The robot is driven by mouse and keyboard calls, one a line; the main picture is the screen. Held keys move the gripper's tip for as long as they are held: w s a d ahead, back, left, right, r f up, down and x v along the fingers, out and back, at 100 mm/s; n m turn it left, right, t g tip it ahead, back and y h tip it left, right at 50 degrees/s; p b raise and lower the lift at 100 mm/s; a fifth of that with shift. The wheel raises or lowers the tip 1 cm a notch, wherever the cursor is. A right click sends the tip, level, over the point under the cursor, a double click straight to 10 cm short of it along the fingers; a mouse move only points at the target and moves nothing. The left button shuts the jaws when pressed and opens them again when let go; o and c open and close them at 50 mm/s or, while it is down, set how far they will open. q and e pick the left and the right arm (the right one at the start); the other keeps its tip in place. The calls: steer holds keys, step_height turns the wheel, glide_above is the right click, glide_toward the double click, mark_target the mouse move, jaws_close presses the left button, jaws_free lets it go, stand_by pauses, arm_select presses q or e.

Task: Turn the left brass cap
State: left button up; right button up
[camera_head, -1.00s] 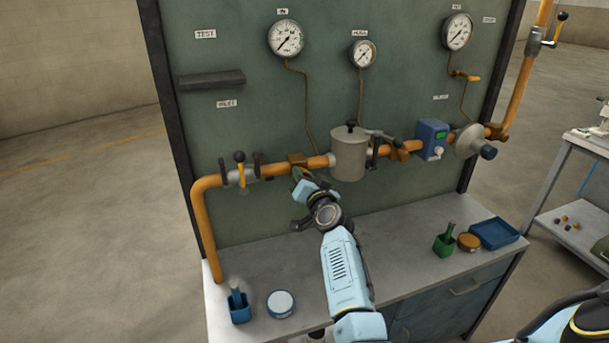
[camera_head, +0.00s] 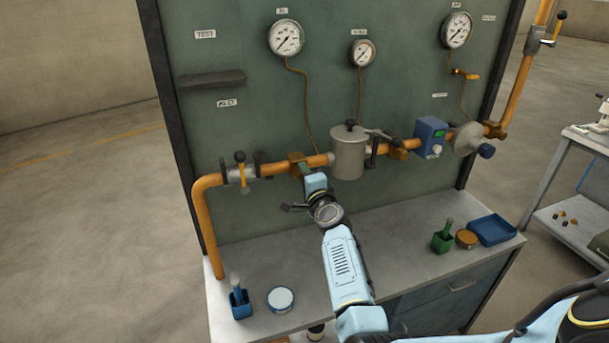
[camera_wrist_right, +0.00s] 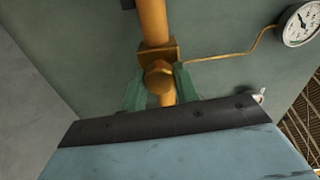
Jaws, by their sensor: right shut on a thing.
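The left brass cap (camera_wrist_right: 158,78) is a hexagonal brass piece on the brass fitting (camera_wrist_right: 160,50) of the orange pipe in the right wrist view. My right gripper (camera_wrist_right: 161,88) has its two green fingers on either side of the cap and is shut on it. In the head view the right gripper (camera_head: 309,172) reaches up to the left brass fitting (camera_head: 296,158), just left of the grey cylindrical vessel. The gripper hides the cap there. My left gripper is not in view.
The grey vessel (camera_head: 348,155) stands close right of my gripper. A yellow-handled valve (camera_head: 240,170) sits to the left.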

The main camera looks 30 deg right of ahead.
steer(key=shift+f+m, duration=0.1)
steer(key=shift+m, duration=1.1)
steer(key=o, duration=1)
steer(key=shift+c, duration=0.2)
steer(key=shift+s, duration=0.15)
steer(key=p+v, duration=0.1)
steer(key=v, duration=1.2)
steer(key=shift+a, duration=0.15)
